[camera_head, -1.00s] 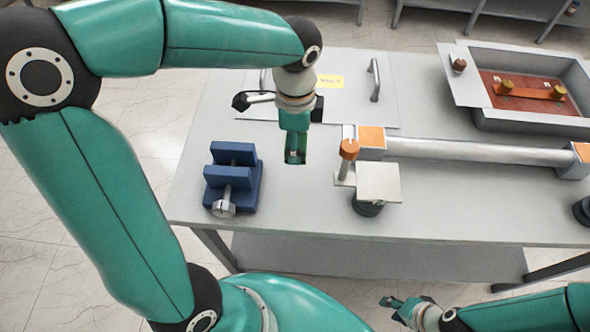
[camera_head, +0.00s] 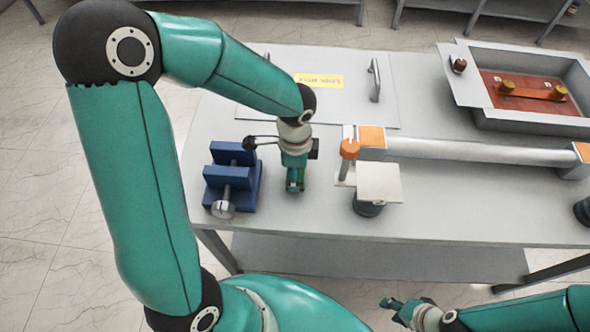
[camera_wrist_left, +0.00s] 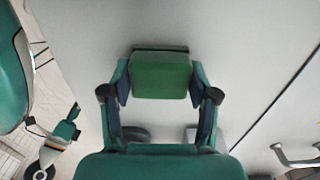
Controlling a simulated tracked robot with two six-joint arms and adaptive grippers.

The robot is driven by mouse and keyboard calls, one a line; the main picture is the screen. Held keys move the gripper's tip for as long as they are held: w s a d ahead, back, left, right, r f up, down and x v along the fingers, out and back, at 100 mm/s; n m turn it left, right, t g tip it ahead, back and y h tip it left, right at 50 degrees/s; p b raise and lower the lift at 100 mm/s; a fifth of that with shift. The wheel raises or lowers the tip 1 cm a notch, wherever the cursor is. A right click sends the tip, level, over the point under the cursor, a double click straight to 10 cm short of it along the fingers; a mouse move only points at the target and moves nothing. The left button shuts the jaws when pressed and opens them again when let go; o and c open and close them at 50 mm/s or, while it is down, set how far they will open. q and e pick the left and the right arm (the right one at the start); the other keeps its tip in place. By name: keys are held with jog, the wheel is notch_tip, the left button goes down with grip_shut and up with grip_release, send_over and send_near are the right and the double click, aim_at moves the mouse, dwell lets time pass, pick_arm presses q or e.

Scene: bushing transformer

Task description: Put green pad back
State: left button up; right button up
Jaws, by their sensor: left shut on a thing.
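The green pad (camera_wrist_left: 161,75) is a flat block held between the two fingers of my left gripper (camera_wrist_left: 160,88) in the left wrist view. A dark strip shows along the pad's far edge; I cannot tell whether it is an opening in the table. In the head view my left gripper (camera_head: 295,188) points down at the grey table (camera_head: 310,222), right of the blue vise-like block, and mostly hides the pad. Whether the pad touches the table is unclear. My right gripper (camera_head: 387,302) is open and empty in front of the table, low in the head view.
The blue block (camera_head: 232,178) with its screw stands close left of my left gripper. An orange-topped post (camera_head: 349,150) and pale square plate (camera_head: 379,183) stand to the right. Behind them lie a long metal tube (camera_head: 465,151) and a labelled panel (camera_head: 345,105) with handles.

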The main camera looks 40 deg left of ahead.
pick_arm(q)
jog(key=shift+f, duration=0.2)
jog(key=o, duration=1)
jog(key=shift+r, duration=0.1)
notch_tip(320, 180, up, 12)
jog(key=shift+r, duration=0.15)
